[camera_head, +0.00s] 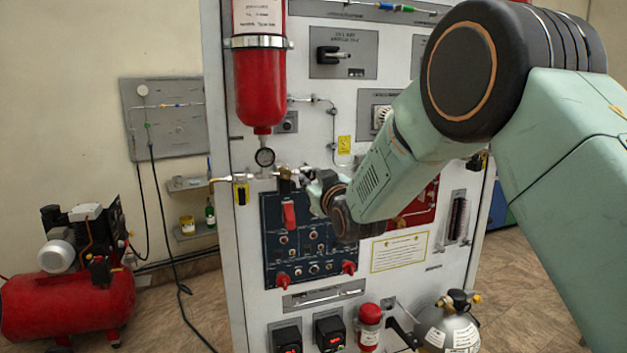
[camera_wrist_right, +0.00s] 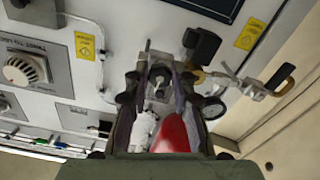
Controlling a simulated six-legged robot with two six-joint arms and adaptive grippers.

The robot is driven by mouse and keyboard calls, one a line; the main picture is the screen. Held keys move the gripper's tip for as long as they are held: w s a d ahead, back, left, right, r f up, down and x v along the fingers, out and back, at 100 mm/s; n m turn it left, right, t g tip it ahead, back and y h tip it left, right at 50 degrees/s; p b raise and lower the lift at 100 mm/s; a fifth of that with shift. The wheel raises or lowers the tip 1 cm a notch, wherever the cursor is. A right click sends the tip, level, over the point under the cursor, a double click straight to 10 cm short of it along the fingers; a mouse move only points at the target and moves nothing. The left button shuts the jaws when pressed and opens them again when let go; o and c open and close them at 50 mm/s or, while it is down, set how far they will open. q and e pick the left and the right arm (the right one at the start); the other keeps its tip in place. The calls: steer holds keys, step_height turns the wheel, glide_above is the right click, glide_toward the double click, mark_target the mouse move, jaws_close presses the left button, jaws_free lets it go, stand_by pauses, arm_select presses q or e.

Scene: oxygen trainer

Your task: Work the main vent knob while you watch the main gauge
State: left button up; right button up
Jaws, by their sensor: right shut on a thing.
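The main gauge (camera_head: 264,157) is a small round dial below the red cylinder; its needle is too small to read. In the right wrist view the gauge (camera_wrist_right: 212,108) is seen edge-on. My right gripper (camera_head: 314,186) is at the pipework to the right of the gauge, above the dark blue panel. In the wrist view my right gripper (camera_wrist_right: 158,80) is shut on a small grey and dark fitting, which appears to be the main vent knob (camera_wrist_right: 159,82). In the head view the knob is hidden behind the gripper. My left gripper is out of view.
A red cylinder (camera_head: 260,85) hangs above the gauge. A red lever (camera_head: 289,214) on a brass valve is just left of my right gripper. The dark blue panel (camera_head: 270,250) lies below. A red compressor (camera_head: 70,305) stands on the floor at left.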

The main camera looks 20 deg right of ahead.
jaws_close()
steer(key=n+b, duration=0.1)
steer(key=n, duration=0.2)
steer(key=shift+n+b, duration=0.55)
steer(key=shift+n, duration=1.25)
steer(key=o, duration=0.9)
jaws_free()
steer(key=shift+s+r, duration=0.1)
